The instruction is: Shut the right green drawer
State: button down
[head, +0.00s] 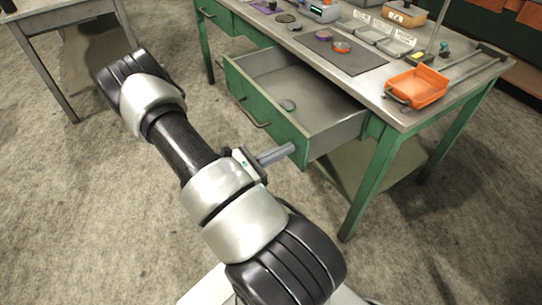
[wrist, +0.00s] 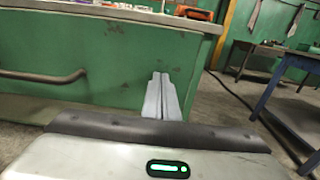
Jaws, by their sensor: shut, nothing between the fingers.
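The right green drawer (head: 275,118) is pulled well out of the workbench in the head view. My gripper (head: 291,149) is shut and empty, at the right end of the drawer front. In the wrist view its closed fingertips (wrist: 161,75) lie in front of the green panel, right of the handle. I cannot tell whether they touch it.
The workbench top (head: 425,112) bears an orange tray (head: 416,86), a dark mat (head: 340,54) and several small items. Another green drawer (head: 214,13) is at the left of the bench. A table (head: 45,17) stands at upper left. The floor (head: 90,220) before the bench is clear.

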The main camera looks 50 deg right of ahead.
jog(key=x, duration=2.2)
jog(key=shift+s+d+f+b, duration=0.1)
jog(key=shift+s+d+b, duration=0.15)
jog(key=shift+d+b, duration=0.1)
jog(key=shift+d+r, duration=0.2)
jog(key=shift+d, duration=0.2)
jog(key=shift+r, duration=0.1)
jog(key=shift+w+a, duration=0.1)
jog(key=shift+a, duration=0.05)
jog(key=p+v, duration=0.1)
jog(key=v, duration=0.6)
jog(key=p+v, duration=0.1)
jog(key=v, duration=0.6)
jog(key=shift+a+f, duration=0.1)
jog(key=shift+f, duration=0.1)
